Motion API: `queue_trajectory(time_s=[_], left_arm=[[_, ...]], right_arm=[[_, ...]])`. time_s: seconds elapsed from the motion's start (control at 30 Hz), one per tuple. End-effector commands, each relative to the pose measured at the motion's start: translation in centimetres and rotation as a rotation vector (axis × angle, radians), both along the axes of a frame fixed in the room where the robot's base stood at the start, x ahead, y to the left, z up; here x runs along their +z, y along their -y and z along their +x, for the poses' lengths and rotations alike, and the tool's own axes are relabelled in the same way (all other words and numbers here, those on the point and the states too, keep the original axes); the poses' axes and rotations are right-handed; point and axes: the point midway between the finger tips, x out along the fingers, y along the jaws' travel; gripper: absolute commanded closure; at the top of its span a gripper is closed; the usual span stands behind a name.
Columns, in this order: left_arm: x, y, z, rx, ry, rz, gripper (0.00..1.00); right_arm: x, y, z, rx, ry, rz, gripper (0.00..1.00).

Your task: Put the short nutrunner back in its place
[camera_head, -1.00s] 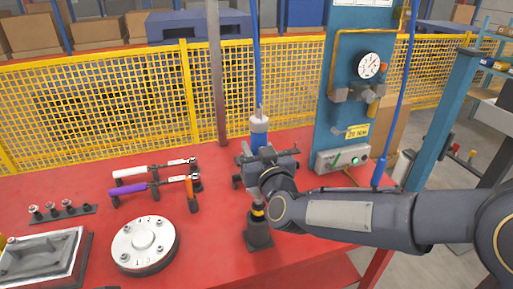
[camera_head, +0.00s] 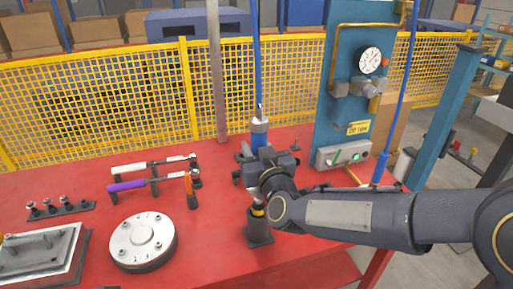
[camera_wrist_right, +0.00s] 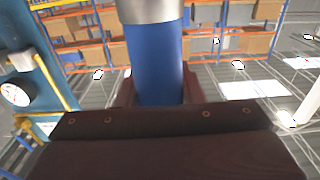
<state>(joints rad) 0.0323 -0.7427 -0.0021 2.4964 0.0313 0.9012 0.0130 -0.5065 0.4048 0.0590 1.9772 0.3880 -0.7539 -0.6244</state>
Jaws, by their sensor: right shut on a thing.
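The short nutrunner (camera_head: 259,133) stands about upright, with a blue body, a pale collar and a blue hose rising from its top. My right gripper (camera_head: 264,162) is shut around its body and hides its middle. The right wrist view shows the blue body (camera_wrist_right: 155,62) between the fingers, below a silver collar. Directly below the gripper, a dark tool end with a yellow ring (camera_head: 258,211) shows at the mouth of a black holder (camera_head: 259,232). I cannot tell whether it is fully seated. My left gripper is not in view.
A white-handled wrench (camera_head: 135,168) and a purple-handled wrench (camera_head: 127,185) rest on supports at left. A round metal flange (camera_head: 143,240), a socket strip (camera_head: 60,211) and a rectangular fixture (camera_head: 40,252) lie nearer. A blue gauge panel (camera_head: 340,105) stands behind right.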

Motion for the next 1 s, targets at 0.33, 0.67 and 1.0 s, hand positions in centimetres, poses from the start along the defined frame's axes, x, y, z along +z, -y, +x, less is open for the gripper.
queue_trajectory(time_s=[0.33,0.67,1.0], left_arm=[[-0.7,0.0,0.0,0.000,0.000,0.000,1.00],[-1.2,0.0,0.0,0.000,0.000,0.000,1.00],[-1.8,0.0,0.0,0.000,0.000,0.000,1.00]], right_arm=[[-0.5,0.0,0.0,0.000,0.005,0.002,1.00],[-1.1,0.0,0.0,0.000,0.005,0.002,1.00],[-1.7,0.0,0.0,0.000,0.005,0.002,1.00]])
